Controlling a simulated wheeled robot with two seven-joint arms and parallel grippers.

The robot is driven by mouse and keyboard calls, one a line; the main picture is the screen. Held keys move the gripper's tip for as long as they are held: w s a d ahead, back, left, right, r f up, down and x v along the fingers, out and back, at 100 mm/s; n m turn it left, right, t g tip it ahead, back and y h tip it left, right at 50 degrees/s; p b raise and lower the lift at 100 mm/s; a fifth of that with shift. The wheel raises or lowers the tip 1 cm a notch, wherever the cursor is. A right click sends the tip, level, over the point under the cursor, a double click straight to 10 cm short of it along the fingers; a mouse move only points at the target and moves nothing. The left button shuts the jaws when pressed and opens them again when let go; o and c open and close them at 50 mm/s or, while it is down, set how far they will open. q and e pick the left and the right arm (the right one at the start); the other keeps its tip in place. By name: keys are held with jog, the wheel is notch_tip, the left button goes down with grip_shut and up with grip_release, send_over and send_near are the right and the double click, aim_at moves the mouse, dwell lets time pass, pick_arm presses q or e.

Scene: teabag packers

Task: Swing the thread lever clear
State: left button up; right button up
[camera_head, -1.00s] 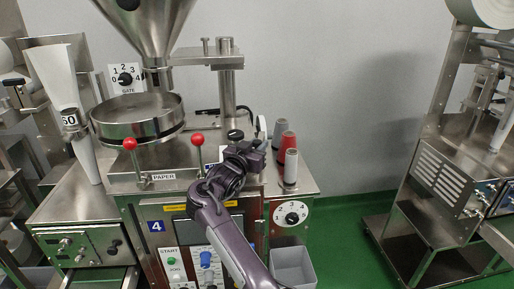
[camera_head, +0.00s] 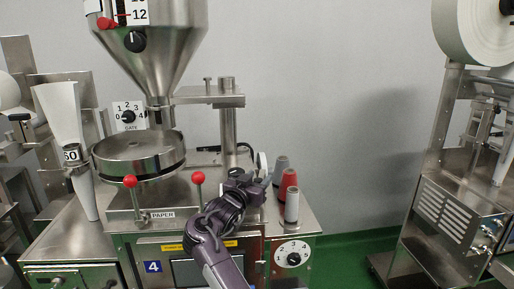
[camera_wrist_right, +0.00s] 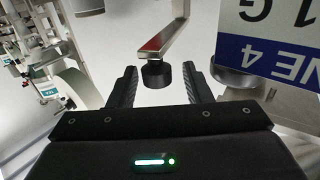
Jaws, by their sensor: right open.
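In the right wrist view a bent metal bar with a reddish face (camera_wrist_right: 162,38) ends in a black knob (camera_wrist_right: 156,74). It looks like the thread lever, but no label on it shows. My right gripper (camera_wrist_right: 160,88) is open, with the knob in the gap between its fingers and no clear contact. In the head view my right gripper (camera_head: 243,182) is at the machine's top right, beside the thread cones, and hides part of the panel. A red-ball lever (camera_head: 198,178) stands just left of it. My left gripper is not in view.
A red cone (camera_head: 288,183) and a white cone (camera_head: 292,207) stand right of my gripper. Another red-ball lever (camera_head: 130,181) stands by the PAPER label (camera_head: 162,215). A steel hopper (camera_head: 155,50) and round pan (camera_head: 138,152) rise at left.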

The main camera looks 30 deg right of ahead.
notch_tip(320, 180, up, 18)
jog(key=b, duration=0.3)
jog(key=shift+r, duration=0.25)
jog(key=shift+f, duration=0.1)
